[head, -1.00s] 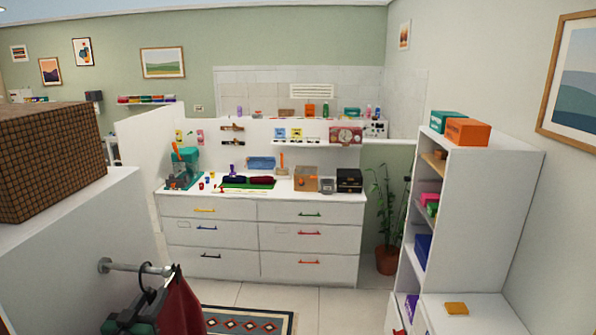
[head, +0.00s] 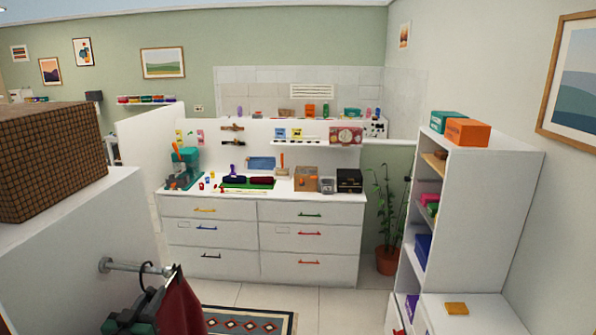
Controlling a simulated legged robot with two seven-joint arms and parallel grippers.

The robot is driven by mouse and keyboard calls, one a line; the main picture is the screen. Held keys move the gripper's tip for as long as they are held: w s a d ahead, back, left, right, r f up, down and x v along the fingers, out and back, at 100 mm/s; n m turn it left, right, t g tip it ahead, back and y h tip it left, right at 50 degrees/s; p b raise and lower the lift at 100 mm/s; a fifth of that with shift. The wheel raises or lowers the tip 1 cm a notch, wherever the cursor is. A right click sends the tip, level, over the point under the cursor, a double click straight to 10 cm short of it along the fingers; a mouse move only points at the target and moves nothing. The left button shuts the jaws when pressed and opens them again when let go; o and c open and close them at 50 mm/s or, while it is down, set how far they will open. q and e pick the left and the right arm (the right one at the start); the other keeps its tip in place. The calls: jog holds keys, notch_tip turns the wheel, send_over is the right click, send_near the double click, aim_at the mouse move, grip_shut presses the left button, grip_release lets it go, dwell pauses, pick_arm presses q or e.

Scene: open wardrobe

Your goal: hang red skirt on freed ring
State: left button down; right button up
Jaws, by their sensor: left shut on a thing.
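The red skirt (head: 180,308) hangs at the lower left of the head view, beside the white wardrobe side. Its lower part is cut off by the frame edge. My left gripper (head: 150,300) is shut on it near its top, with green and dark parts showing. A dark ring (head: 147,272) shows just above the gripper, at the end of a short grey metal rod (head: 125,266) that sticks out from the white panel. Whether the ring is joined to the skirt or only around the rod, I cannot tell. My right gripper is not in view.
A brown woven box (head: 50,160) sits on the white panel top at left. A white drawer unit (head: 262,240) with small items stands ahead. White shelves (head: 490,190) stand at right. A patterned rug (head: 250,321) lies on open floor.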

aim_at(151, 291)
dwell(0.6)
pick_arm(q)
jog(key=shift+w+r+p, duration=0.15)
jog(key=shift+r+p, duration=0.55)
jog(key=shift+r, duration=0.35)
jog(key=shift+r+p, duration=0.5)
jog(key=shift+r, duration=0.45)
jog(key=shift+f, duration=0.1)
jog(key=shift+f+b, duration=1.95)
jog(key=c, duration=1.2)
grip_release()
jog(key=shift+c, duration=0.2)
